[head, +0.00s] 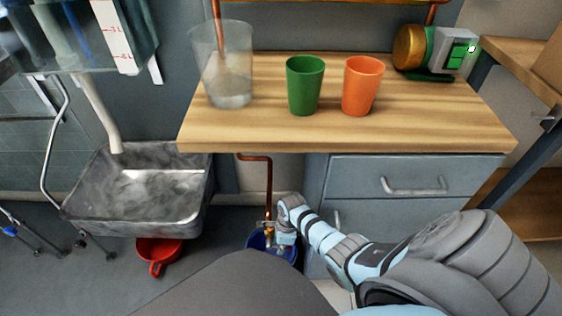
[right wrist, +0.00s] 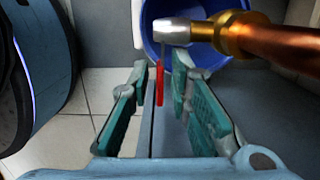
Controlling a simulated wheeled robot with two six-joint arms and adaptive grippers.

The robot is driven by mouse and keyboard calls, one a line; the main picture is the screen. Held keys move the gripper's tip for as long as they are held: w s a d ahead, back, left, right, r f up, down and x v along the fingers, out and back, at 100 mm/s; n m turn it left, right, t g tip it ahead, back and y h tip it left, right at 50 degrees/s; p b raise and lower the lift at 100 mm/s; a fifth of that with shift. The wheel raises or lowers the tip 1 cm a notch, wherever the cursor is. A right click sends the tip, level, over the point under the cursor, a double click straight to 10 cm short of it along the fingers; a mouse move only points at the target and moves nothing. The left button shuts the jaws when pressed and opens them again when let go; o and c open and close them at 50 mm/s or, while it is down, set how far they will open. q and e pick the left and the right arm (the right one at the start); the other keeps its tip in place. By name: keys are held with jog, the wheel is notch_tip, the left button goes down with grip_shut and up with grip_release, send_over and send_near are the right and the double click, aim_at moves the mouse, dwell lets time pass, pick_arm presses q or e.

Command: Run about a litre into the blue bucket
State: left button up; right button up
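The blue bucket (head: 284,254) stands on the floor below the bench, mostly hidden behind my right gripper; it also shows in the right wrist view (right wrist: 219,67). A copper pipe (head: 268,190) comes down from the bench to a tap with a metal spout (right wrist: 172,31) over the bucket. A thin red lever (right wrist: 160,84) hangs below the spout, between my right fingers. My right gripper (right wrist: 162,73) is open, with a gap on either side of the lever. I cannot tell if water runs or how full the bucket is. My left gripper is not in view.
The wooden bench (head: 440,130) carries a clear container (head: 222,70), a green cup (head: 304,88) and an orange cup (head: 362,88). Grey drawers (head: 370,175) stand right of the pipe. A metal basin (head: 80,207) stands left, above a red container (head: 158,252).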

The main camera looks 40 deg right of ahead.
jog(key=shift+r, duration=0.1)
notch_tip(320, 180, up, 10)
dwell(0.5)
